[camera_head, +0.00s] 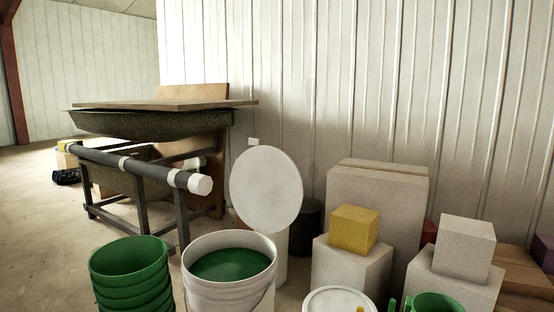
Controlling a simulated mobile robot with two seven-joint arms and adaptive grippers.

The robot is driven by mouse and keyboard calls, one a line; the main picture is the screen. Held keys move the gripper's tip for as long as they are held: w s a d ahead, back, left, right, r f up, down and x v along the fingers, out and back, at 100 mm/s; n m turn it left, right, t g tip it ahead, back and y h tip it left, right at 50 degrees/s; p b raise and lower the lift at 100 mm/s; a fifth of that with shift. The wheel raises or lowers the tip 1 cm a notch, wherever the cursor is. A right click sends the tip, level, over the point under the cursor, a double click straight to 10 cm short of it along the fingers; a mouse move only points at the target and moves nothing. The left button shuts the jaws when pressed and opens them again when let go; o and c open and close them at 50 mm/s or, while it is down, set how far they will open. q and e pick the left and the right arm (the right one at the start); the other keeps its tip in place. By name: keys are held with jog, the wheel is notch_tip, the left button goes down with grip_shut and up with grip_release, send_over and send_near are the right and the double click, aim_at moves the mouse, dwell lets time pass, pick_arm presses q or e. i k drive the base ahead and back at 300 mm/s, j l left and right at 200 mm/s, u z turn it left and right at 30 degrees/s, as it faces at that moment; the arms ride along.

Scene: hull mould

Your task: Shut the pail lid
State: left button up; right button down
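A white pail (228,291) stands at the bottom centre, cut off by the lower edge of the view. It is open at the top and green material (231,265) shows inside. A round white lid (266,188) stands up nearly vertical behind and to the right of the pail, with its flat face toward me. The lid is clear of the pail's opening. I cannot tell whether it is joined to the rim. Neither of my grippers is in view.
Stacked green buckets (130,275) stand close left of the pail. A white round-topped container (340,301) is at lower right. A yellow box (353,229) sits on a pale box (350,269). A dark rack (145,208) with a hull mould (150,124) stands behind.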

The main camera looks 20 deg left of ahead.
aim_at(265, 189)
jog(key=j+z, duration=0.2)
jog(key=j, duration=0.25)
jog(key=j+z, duration=0.25)
jog(key=j, duration=0.15)
jog(key=k+j+z, duration=0.2)
jog(key=j, duration=0.2)
jog(key=j+z, duration=0.2)
jog(key=j, duration=0.25)
jog(key=k+j+z, duration=0.1)
jog(key=j+z, duration=0.15)
jog(key=j, duration=0.15)
jog(key=j+z, duration=0.3)
jog(key=j, duration=0.2)
jog(key=k+j+z, duration=0.3)
jog(key=j, duration=0.2)
jog(key=i+j, duration=0.05)
jog(key=i, duration=0.05)
